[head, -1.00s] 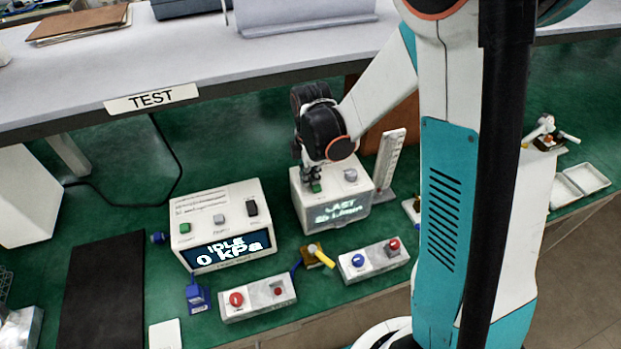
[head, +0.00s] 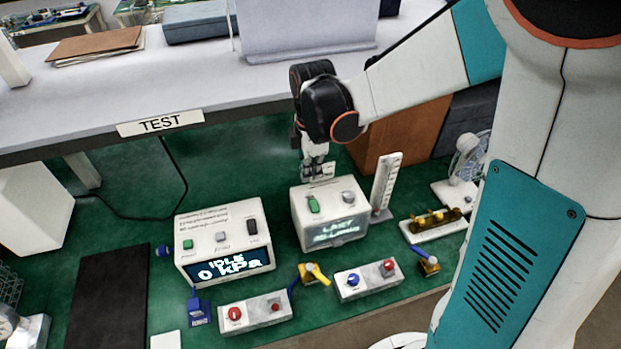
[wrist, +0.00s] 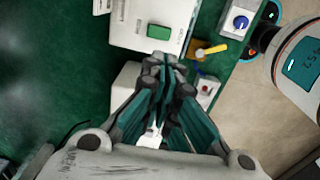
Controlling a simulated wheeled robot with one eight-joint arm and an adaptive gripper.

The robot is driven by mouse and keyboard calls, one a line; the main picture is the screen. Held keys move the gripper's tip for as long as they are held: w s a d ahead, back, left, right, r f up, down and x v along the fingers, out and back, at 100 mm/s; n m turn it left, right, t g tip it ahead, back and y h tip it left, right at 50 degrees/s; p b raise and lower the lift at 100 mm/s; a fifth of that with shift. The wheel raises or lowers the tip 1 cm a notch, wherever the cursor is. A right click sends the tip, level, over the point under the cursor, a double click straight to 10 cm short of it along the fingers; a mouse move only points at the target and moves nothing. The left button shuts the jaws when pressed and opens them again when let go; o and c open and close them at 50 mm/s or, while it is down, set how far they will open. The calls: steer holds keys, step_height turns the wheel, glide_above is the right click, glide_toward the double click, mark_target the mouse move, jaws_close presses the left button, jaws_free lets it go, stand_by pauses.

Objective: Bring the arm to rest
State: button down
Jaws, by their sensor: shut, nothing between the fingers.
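My gripper (head: 316,168) is shut and empty. In the head view it points down just above the back of the white box with the "LAST" display (head: 340,230), clear of its green button (head: 313,204). In the wrist view the closed fingers (wrist: 160,62) show in the middle, with the green button (wrist: 158,32) beyond their tips. My arm reaches in from the upper right of the head view.
A white box reading "IDLE 0 kPa" (head: 235,270) stands to the left. Two switch boxes (head: 256,312) (head: 365,279) and a yellow-handled valve (head: 313,274) sit in front. The shelf marked TEST (head: 50,110) is behind; a ruled white upright (head: 386,182) and a fan (head: 468,160) stand right.

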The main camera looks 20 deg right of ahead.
steer(key=shift+r, duration=0.65)
steer(key=shift+a, duration=0.1)
steer(key=shift+s, duration=0.1)
steer(key=s+d+m+t+b, duration=0.3)
steer(key=s+m+t+b, duration=0.3)
steer(key=s+m, duration=0.9)
steer(key=shift+s+r+m+t+b, duration=0.3)
steer(key=shift+s+r+m+b, duration=0.15)
steer(key=shift+m+b, duration=1.25)
steer(key=shift+d, duration=0.1)
